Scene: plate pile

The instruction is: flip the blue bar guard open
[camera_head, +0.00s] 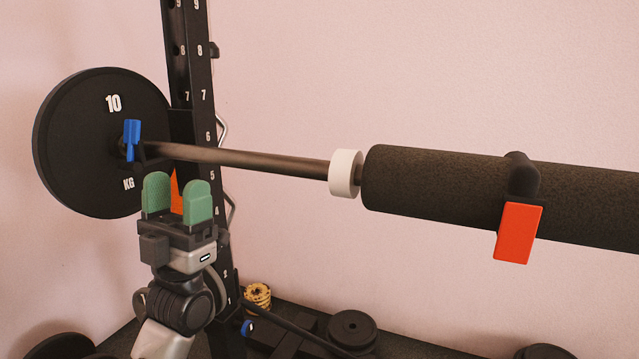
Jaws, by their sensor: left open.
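The blue bar guard (131,139) is a small blue piece standing upright at the bar's inner end, in front of the black 10 KG plate (75,130). Whether it is latched I cannot tell. My left gripper (178,190) points up with its two green fingertips apart and nothing between them. In the picture it sits below and to the right of the blue guard, apart from it and below the metal bar (235,158). My right gripper is not in view.
A black rack post (196,90) with numbers stands behind the bar. A white collar (345,173) and thick black foam sleeve (430,182) are on the bar. A red flap (519,233) hangs from a black clip on the sleeve. Weights (352,328) lie below.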

